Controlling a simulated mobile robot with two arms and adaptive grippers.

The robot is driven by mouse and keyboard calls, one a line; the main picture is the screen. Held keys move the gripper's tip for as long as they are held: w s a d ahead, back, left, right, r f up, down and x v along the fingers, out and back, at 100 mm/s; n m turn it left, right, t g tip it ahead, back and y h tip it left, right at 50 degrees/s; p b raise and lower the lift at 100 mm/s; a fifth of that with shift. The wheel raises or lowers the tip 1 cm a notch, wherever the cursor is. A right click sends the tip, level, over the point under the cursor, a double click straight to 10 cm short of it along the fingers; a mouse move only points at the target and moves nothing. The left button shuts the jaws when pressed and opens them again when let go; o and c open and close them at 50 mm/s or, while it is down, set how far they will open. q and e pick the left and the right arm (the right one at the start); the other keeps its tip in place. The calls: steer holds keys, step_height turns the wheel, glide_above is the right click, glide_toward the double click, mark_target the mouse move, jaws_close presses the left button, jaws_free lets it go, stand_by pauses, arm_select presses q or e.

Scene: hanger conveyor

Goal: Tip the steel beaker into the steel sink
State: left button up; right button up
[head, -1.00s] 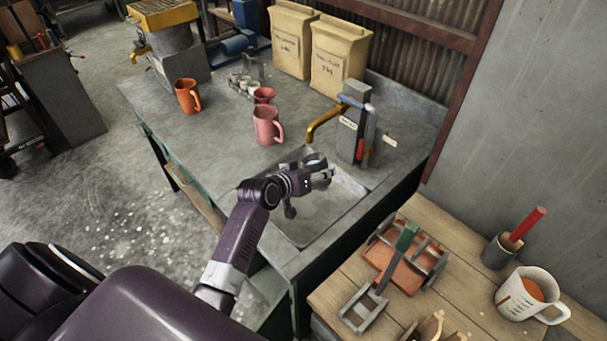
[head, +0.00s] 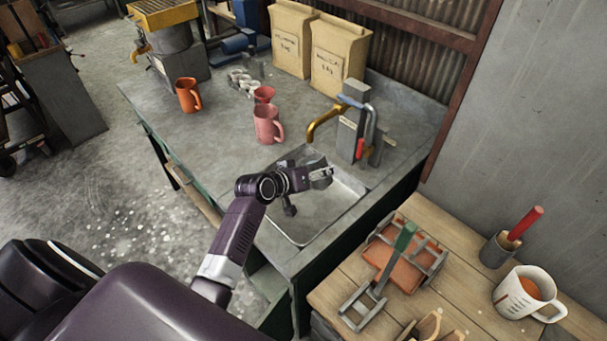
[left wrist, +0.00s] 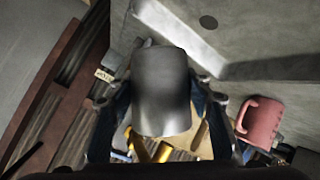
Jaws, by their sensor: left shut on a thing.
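The steel beaker (left wrist: 162,92) is gripped between the two fingers of my left gripper (head: 322,176), which is shut on it. In the left wrist view it fills the middle, grey and smooth, with surroundings rolled sideways. In the head view the beaker is small and partly hidden by the gripper, over the far-left part of the sink; it looks tilted, and its contents are not visible. The steel sink (head: 325,208) is an empty-looking rectangular basin set in the grey counter. My right gripper is not in view.
A brass tap (head: 322,121) stands behind the sink. A pink mug (head: 266,126) and an orange mug (head: 187,96) stand on the counter to the left. Paper bags (head: 338,62) stand behind. A wooden table (head: 345,288) with a rack and white mug is at the right.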

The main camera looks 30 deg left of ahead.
arm_select(q)
steer(key=shift+r+n+h, duration=0.1)
steer(key=shift+n+h, duration=0.2)
steer(key=shift+n, duration=0.1)
steer(key=shift+d+h+p, duration=0.15)
steer(key=shift+h+p, duration=0.15)
steer(key=shift+n, duration=0.3)
steer(key=shift+n+g+h, duration=0.3)
steer(key=shift+n+h, duration=0.3)
steer(key=shift+h, duration=0.1)
